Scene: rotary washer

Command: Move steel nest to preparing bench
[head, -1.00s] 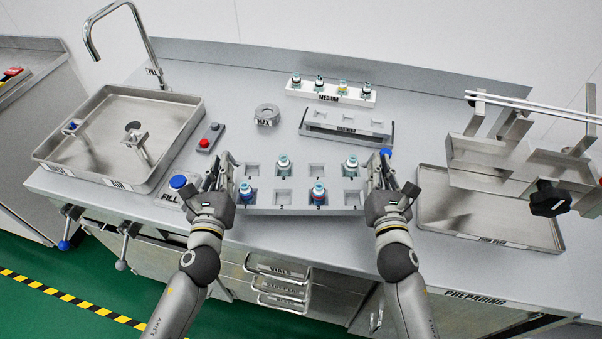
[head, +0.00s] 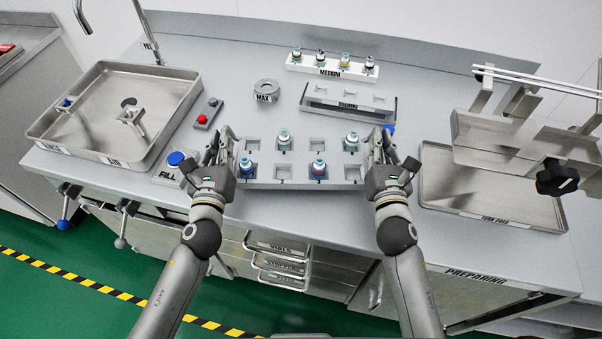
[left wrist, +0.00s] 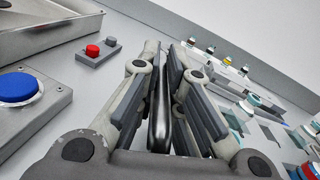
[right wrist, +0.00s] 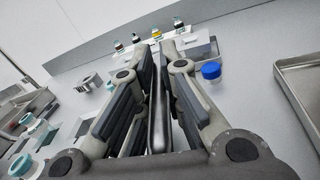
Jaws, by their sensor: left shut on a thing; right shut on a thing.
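The steel nest (head: 300,184) is a grey tray with square slots in two rows, some holding vials (head: 318,168) with teal or blue parts. It lies level between my two grippers on or just above the bench; I cannot tell which. My left gripper (head: 216,150) is shut on its left end, and a dark upright edge shows between the fingers in the left wrist view (left wrist: 160,95). My right gripper (head: 379,150) is shut on its right end, likewise in the right wrist view (right wrist: 157,100). The preparing bench (head: 475,276) carries its label at the right front.
A shallow steel tray (head: 440,195) and a bracketed steel rig (head: 500,140) stand on the right. A sink tray (head: 75,140), a fill button (head: 175,158) and a red-button box (head: 207,113) are left. Behind are a MAX ring (head: 266,92), an empty rack (head: 345,106) and a medium rack (head: 330,67).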

